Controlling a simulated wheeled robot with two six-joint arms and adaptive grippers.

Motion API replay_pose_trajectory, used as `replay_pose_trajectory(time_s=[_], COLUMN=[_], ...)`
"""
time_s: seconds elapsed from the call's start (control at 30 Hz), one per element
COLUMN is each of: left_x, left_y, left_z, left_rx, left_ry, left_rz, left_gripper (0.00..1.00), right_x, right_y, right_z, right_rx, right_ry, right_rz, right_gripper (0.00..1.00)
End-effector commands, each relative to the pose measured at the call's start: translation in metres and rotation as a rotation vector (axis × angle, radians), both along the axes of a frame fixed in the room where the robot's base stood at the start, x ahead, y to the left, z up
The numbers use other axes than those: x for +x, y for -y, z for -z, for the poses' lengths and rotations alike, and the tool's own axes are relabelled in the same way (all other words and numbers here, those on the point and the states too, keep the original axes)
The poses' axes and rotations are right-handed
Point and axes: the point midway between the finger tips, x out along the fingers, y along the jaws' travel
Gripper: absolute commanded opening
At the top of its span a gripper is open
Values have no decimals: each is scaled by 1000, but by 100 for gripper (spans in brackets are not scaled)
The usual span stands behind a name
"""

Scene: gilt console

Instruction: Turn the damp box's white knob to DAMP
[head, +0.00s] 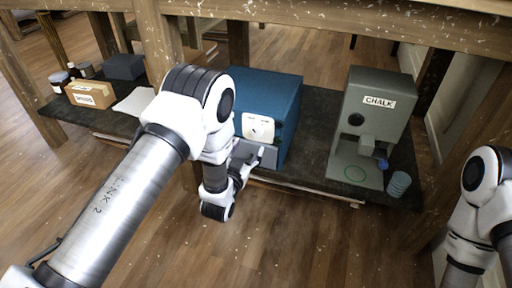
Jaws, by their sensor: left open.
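The damp box is a blue box (265,88) on the dark low shelf, near the middle of the head view. Its front carries a white plate (262,122) with small red marks and a dark mark; the white knob cannot be made out clearly against it. My left gripper (256,156) is open, just below the plate in the picture, in front of the box's lower front. I cannot tell whether it touches the box. My left arm hides the box's left side. My right arm shows at the right edge, but its gripper is out of view.
A grey-green machine labelled CHALK (371,125) stands right of the box, with a blue-grey cup (398,184) beside it. A cardboard box (91,95), jars and a dark box (125,67) sit at the left. A wooden beam (330,22) crosses above.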

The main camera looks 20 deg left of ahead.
Motion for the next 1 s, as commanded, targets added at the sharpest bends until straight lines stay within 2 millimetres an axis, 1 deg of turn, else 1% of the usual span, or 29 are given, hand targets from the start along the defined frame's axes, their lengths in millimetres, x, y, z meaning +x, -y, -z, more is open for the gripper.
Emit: replay_pose_trajectory(time_s=[0.03,0.1,0.2,0.3,0.43,0.6,0.63,0.67,0.7,0.77,0.8,1.0], left_x=[9,23,42,56,64,63,63,63,63,63,63,63], left_y=[0,1,1,1,2,2,2,2,2,2,2,2], left_z=[2,3,3,2,0,-1,-1,-1,-1,0,0,0], left_rx=[0,-1,-1,-1,0,0,0,0,0,0,0,2], left_ry=[4,5,3,2,-1,-2,-2,-2,-2,-2,-2,-2], left_rz=[0,0,-1,-1,-1,-1,0,0,0,0,0,0], left_gripper=[65,65,65,65,65,65,58,48,33,12,5,5], right_x=[0,0,1,1,1,1,1,1,1,1,1,1], right_y=[0,0,0,1,1,1,1,1,1,1,1,1], right_z=[7,15,23,28,29,28,28,28,28,28,28,28], right_rx=[0,0,0,-1,-1,-1,-1,-1,-1,-1,-1,-1], right_ry=[0,1,2,2,3,3,3,3,3,3,3,3], right_rz=[1,2,4,6,7,7,7,7,7,7,7,7], right_gripper=[40,40,40,40,40,40,40,40,40,40,40,40])
